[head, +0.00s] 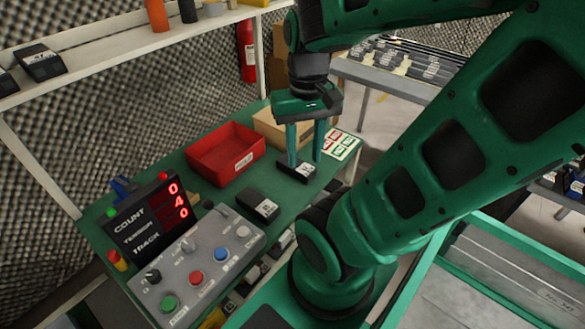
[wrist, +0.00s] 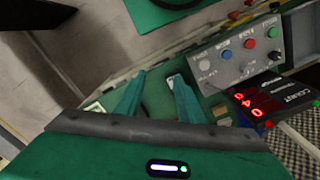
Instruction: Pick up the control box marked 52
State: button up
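A small black box with a pale label (head: 296,171) lies on the green bench top, right by my gripper's fingertips. A second black box with a white label (head: 261,206) lies nearer, to its left. I cannot read the numbers on either label, so I cannot tell which is marked 52. My gripper (head: 305,162) points down with its two green fingers apart, its left fingertip close above or at the first box. Whether they touch is unclear. In the wrist view the fingers (wrist: 157,78) are also apart, and the right finger partly hides a dark thing with a white label.
A red bin (head: 226,152) and a cardboard box (head: 283,127) stand behind the boxes. A grey control panel (head: 196,262) and a red-digit display (head: 150,218) are at the left. A labelled card (head: 341,144) lies right of my gripper. More black boxes (head: 40,62) sit on the upper shelf.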

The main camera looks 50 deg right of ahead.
jog(key=o, duration=0.5)
jog(key=shift+s+d+r, duration=0.1)
jog(key=shift+s+r, duration=0.05)
jog(key=shift+s, duration=0.25)
jog(key=o, duration=0.3)
jog(key=shift+d+m, duration=0.15)
jog(key=shift+m, duration=0.35)
jog(key=w+d+f+m+t, duration=0.1)
jog(key=w+d+f+m, duration=0.4)
jog(key=d+f+m, duration=0.2)
jog(key=w+d+f+m+t, duration=0.2)
jog(key=w+d+f+m, duration=0.4)
jog(key=m, duration=0.5)
jog(key=w+d+f+m+t, duration=0.1)
jog(key=w+d+f+m, duration=0.4)
jog(key=d+f+m, duration=0.2)
jog(key=shift+w+d+f+m+t, duration=0.1)
jog(key=shift+d+f+m+t, duration=0.05)
jog(key=shift+f+m, duration=0.5)
jog(key=shift+w+d+f+m+t, duration=0.15)
jog(key=shift+f+m, duration=0.3)
jog(key=shift+m, duration=0.4)
jog(key=shift+x, duration=5)
